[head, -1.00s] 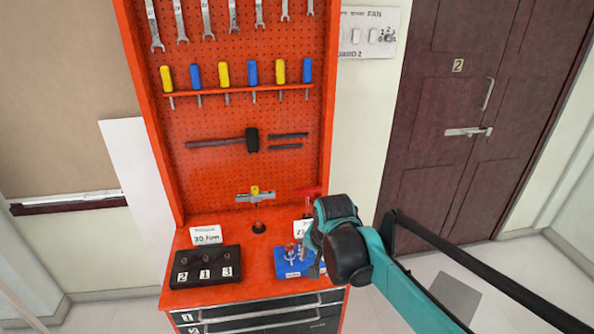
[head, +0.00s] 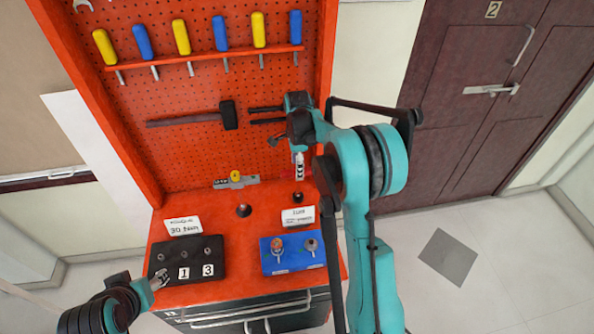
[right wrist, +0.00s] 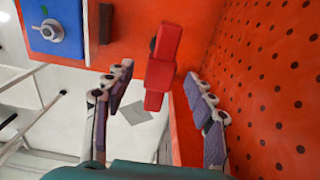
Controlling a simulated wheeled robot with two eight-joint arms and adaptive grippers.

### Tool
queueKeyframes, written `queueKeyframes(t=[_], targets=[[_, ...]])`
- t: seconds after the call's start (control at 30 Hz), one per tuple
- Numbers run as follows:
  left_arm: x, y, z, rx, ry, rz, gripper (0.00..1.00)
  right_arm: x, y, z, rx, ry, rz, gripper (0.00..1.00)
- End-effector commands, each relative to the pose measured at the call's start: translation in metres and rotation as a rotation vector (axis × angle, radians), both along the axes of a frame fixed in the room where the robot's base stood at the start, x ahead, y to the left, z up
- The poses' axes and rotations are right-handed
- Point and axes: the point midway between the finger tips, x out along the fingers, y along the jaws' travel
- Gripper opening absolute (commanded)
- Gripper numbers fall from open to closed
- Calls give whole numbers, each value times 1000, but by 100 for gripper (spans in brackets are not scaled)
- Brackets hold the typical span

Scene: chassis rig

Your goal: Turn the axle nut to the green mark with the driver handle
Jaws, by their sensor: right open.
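The red driver handle (right wrist: 160,68) stands between the two spread fingers of my right gripper (right wrist: 160,112) in the right wrist view, with no finger visibly touching it. In the head view my right gripper (head: 299,162) is at the back right of the bench, in front of the pegboard, and hides most of the handle. The blue block (head: 290,266) carries two metal fittings, one with a red part (head: 277,244) and a plain one (head: 311,245). A silver nut (right wrist: 48,32) and a green mark (right wrist: 43,10) show on the block. My left gripper (head: 160,279) is beside the black block; its jaws are unclear.
The black block (head: 170,256) with number labels is at the bench's left. Label cards (head: 183,226) stand behind the blocks. A hammer (head: 228,115) and a row of screwdrivers (head: 221,31) hang on the orange pegboard (head: 190,85). The bench between the blocks is clear.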

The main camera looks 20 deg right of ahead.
Motion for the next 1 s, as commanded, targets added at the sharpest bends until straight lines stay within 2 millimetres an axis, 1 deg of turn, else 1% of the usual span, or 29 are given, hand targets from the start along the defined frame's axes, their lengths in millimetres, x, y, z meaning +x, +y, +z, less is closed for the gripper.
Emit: queueKeyframes(t=[0.03, 0.23, 0.43, 0.53, 0.7, 0.73, 0.77, 0.8, 0.87, 0.9, 0.93, 1.0], targets=[[0, 0, -3, 0, 0, 0, 53, 0, 0, -8, 0, 0, 0, 55], [0, 0, -9, 0, 0, 0, 53, 0, -1, -27, 0, -1, 2, 55], [0, 0, -19, 0, 0, 0, 53, 0, -2, -58, 0, -1, 2, 55], [0, 0, -20, 0, 0, 0, 53, 0, -2, -64, 0, -1, 3, 55], [0, 0, -19, 0, 0, 0, 53, 0, -2, -63, 0, -1, 3, 55], [0, 0, -19, 0, 0, 0, 53, 0, -2, -63, 0, -1, 3, 50], [0, 0, -19, 0, 0, 0, 53, 0, -2, -63, 0, -1, 3, 42], [0, 0, -19, 0, 0, 0, 53, 0, -2, -63, 0, -1, 3, 31], [0, 0, -19, 0, 0, 0, 53, 0, -2, -63, 0, -1, 3, 16], [0, 0, -19, 0, 0, 0, 53, 0, -2, -63, 0, -1, 3, 5], [0, 0, -19, 0, 0, 0, 53, 0, -2, -63, 0, -1, 3, 0], [0, 0, -19, 0, 0, 0, 53, 0, -2, -63, 0, -1, 3, 0]])
